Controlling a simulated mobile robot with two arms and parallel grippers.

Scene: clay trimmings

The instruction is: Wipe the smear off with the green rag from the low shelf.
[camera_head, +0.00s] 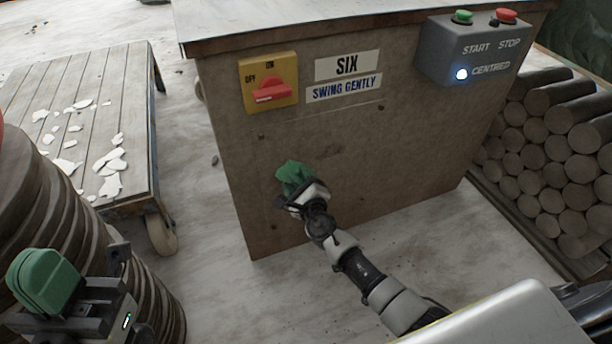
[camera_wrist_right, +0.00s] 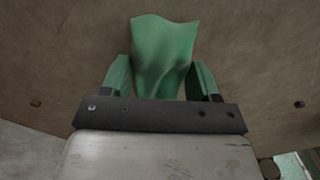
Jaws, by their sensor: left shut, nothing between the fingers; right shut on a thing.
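The green rag (camera_head: 293,176) is held by my right gripper (camera_head: 303,192) at the front panel of the brown cabinet (camera_head: 400,140), below the yellow switch. In the right wrist view the rag (camera_wrist_right: 163,55) sticks out, crumpled, between the two green fingers of the gripper (camera_wrist_right: 160,80), with the brown panel close behind it. Whether the rag touches the panel I cannot tell. A faint darker patch (camera_head: 330,152) shows on the panel right of the rag; I cannot tell if it is the smear. My left gripper (camera_head: 45,280) is shut and empty at the lower left.
A yellow switch box (camera_head: 268,82) with a red knob and a grey START/STOP box (camera_head: 470,50) stick out from the cabinet. A wheeled wooden cart (camera_head: 120,80) with white shards stands left. Dark stacked rolls (camera_head: 60,210) are near my left gripper. Stacked logs (camera_head: 550,150) lie right.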

